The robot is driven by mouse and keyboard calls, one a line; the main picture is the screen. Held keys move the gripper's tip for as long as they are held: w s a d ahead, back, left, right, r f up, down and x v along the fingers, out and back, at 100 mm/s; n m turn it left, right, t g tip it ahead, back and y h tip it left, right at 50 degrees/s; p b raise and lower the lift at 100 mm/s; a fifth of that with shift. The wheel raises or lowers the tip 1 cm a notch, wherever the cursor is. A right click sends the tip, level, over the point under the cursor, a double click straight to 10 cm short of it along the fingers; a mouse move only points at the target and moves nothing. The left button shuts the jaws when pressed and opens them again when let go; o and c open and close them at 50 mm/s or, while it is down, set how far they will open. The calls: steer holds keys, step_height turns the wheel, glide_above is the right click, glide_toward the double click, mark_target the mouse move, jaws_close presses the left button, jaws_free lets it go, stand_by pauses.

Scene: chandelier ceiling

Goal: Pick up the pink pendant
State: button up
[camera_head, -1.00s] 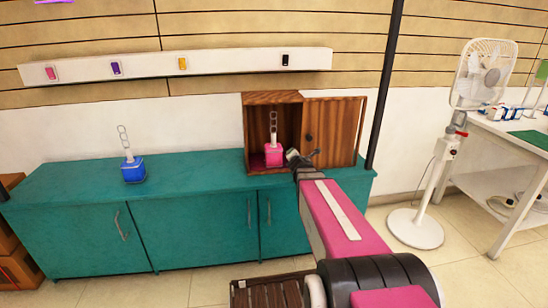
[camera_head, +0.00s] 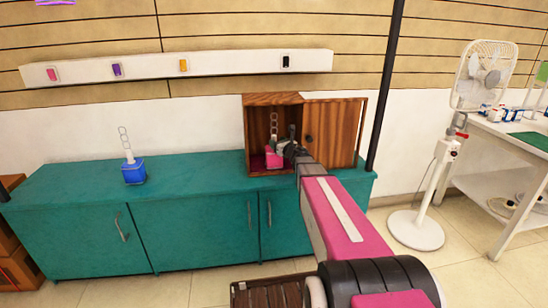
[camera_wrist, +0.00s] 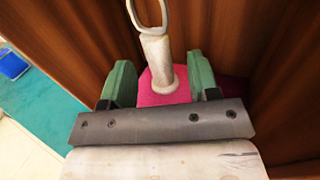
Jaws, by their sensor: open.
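The pink pendant (camera_head: 272,158) stands upright inside the open wooden cabinet on the teal counter. It has a pink block body with a pale stem and chain links on top. In the wrist view the pink body (camera_wrist: 158,92) and its pale stem lie between the two green fingers of my gripper (camera_wrist: 165,85). In the head view my gripper (camera_head: 286,148) reaches into the cabinet from the right and partly hides the pendant. The fingers are open, one on each side of the pendant. Its lower part is hidden by the gripper in the wrist view.
The wooden cabinet (camera_head: 272,98) has its door (camera_head: 335,130) swung open to the right, and its walls are close around my gripper. A blue pendant (camera_head: 133,172) stands on the teal counter (camera_head: 195,178) to the left. A white fan (camera_head: 430,175) stands at the right.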

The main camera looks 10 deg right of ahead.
steer(key=shift+r+x, duration=0.15)
steer(key=shift+x, duration=1.2)
steer(key=shift+r+x, duration=0.15)
steer(key=shift+x, duration=1.25)
steer(key=shift+s, duration=0.1)
jaws_close()
